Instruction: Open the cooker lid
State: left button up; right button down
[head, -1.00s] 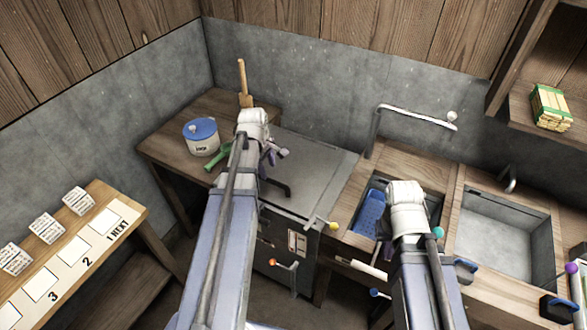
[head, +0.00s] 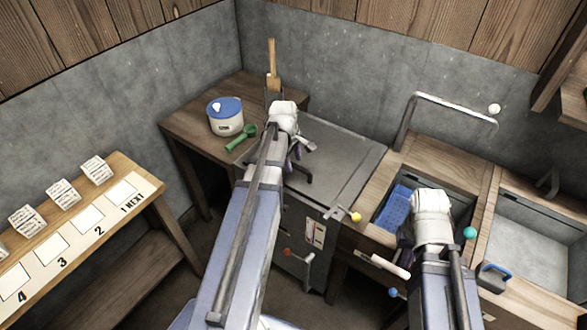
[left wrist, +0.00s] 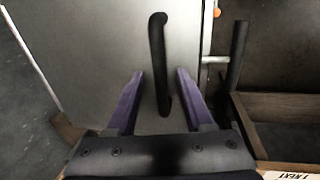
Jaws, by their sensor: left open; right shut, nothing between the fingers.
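The cooker (head: 312,238) is a grey metal box in the middle of the head view. Its flat grey lid (head: 345,160) lies closed on top. A black bar handle (left wrist: 157,50) shows in the left wrist view on the lid's grey surface. My left gripper (head: 300,152) is over the lid's left part, open. In the left wrist view its purple fingers (left wrist: 160,75) stand apart on either side of the handle's near end, with no clear contact. My right gripper (head: 418,232) is shut and empty by the tank with the blue basket; its fingertips are mostly hidden by the wrist.
A wooden side table (head: 190,125) holds a white pot with a blue lid (head: 225,117) and a green scoop (head: 240,138). Right of the cooker are a blue basket (head: 396,208) in a tank, a white-ended rail (head: 450,105) and an empty basin (head: 540,240). A numbered shelf (head: 75,235) stands left.

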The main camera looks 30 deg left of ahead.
pick_arm(q)
jog(key=shift+w+f, duration=0.1)
jog(key=shift+f, duration=0.35)
jog(key=shift+r, duration=0.1)
jog(key=shift+c, duration=0.4)
grip_shut()
dwell(0.6)
